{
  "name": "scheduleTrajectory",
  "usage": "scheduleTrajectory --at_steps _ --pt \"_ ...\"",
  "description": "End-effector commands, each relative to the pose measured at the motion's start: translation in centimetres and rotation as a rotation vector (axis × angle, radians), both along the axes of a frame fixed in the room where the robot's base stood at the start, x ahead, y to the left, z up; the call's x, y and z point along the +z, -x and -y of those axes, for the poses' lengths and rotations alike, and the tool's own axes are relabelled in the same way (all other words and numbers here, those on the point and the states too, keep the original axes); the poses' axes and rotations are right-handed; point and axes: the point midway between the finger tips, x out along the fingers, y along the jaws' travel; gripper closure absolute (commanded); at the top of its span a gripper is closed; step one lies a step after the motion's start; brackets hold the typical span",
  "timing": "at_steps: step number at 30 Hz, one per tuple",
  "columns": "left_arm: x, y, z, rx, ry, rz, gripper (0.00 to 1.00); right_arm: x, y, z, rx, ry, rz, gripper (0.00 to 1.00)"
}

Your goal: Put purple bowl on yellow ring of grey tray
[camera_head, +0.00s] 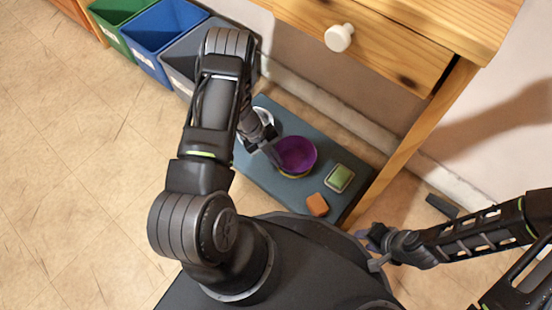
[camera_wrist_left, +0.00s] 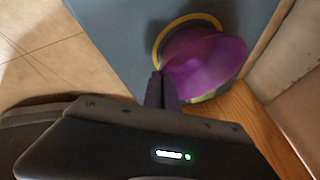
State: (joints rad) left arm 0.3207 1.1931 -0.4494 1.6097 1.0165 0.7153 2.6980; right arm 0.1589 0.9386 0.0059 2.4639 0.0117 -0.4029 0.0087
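The purple bowl (camera_head: 297,155) is over the yellow ring (camera_head: 292,176) on the grey tray (camera_head: 322,150). In the left wrist view the bowl (camera_wrist_left: 212,62) covers much of the ring (camera_wrist_left: 186,20), whose arc shows past the bowl's upper left edge. I cannot tell whether the bowl touches the tray. My left gripper (camera_head: 274,157) is at the bowl's left rim. Its fingers (camera_wrist_left: 163,88) are close together, with the rim between their tips. My right gripper (camera_head: 370,248) is open and empty, to the right of my base, away from the tray.
A green sponge in a dish (camera_head: 340,178) and an orange block (camera_head: 317,204) are on the tray's right part. A white round item (camera_head: 264,116) is partly hidden behind my left gripper. A wooden drawer unit (camera_head: 380,45) stands over the tray. Green, blue and grey bins (camera_head: 160,35) stand at the upper left.

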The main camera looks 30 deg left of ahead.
Motion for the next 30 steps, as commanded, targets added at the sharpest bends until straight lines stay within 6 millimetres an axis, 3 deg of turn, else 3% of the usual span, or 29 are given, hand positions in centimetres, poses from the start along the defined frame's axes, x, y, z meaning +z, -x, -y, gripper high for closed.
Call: scheduleTrajectory --at_steps 9,20,30 --pt "-0.1 0.0 0.0 0.0 0.0 0.0 0.76 -0.1 0.0 0.0 0.0 0.0 0.0 0.64" --pt "0.4 0.0 -0.2 0.0 -0.001 0.0 0.76 0.3 0.0 0.0 0.0 0.0 -0.001 0.64" --pt "5.4 0.2 -2.9 0.002 -0.002 0.0 0.76 3.1 0.4 0.1 0.005 -0.002 -0.011 0.64"
